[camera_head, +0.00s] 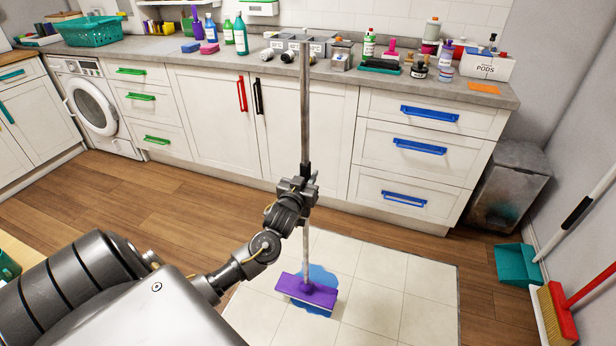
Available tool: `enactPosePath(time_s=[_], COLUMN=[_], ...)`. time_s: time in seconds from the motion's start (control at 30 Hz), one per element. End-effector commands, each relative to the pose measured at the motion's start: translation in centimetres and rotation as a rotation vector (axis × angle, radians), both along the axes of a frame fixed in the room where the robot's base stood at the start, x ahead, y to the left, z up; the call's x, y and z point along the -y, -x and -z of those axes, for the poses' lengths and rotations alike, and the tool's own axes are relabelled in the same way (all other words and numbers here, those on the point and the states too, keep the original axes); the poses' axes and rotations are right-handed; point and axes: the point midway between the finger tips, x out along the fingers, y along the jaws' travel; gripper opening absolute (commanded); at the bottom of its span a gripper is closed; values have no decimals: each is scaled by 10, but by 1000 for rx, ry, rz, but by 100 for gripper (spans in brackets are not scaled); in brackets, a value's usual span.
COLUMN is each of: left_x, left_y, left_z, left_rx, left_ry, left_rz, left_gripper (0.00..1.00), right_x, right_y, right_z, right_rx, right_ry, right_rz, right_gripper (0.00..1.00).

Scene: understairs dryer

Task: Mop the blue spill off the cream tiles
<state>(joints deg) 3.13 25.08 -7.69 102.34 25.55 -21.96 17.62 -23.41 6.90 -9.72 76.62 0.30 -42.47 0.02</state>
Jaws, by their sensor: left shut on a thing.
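A mop (305,100) with a grey pole and a flat purple head stands nearly upright in the middle of the view. My left gripper (304,190) is shut on the pole, partway down it. The purple mop head (307,291) rests on the blue spill (322,275). Blue shows behind the head, to its right and a little in front of it; the part under the head is hidden. The spill lies on the cream tiles (400,285), a pale patch set in the wood floor. My right gripper is not in view.
White cabinets with blue-handled drawers (424,147) stand behind the tiles, under a cluttered grey counter (190,62). A metal bin (508,185), a teal dustpan (516,264) and a red broom (558,312) are at the right wall. Wood floor (160,200) lies clear to the left.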

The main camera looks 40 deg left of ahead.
Motion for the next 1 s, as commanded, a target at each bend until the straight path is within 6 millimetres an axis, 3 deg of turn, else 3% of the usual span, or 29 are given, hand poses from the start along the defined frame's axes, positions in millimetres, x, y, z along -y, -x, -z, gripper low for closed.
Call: enactPosePath(time_s=[0.27,0.7,1.0], left_x=[0,0,0], left_y=[0,1,1], left_z=[1,67,67], left_rx=[4,4,5], left_ry=[0,1,-1], left_rz=[0,-1,0], left_gripper=[0,0,0], right_x=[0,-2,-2], right_y=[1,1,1], right_z=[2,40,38], right_rx=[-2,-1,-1], right_ry=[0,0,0], right_rz=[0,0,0], right_gripper=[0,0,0])
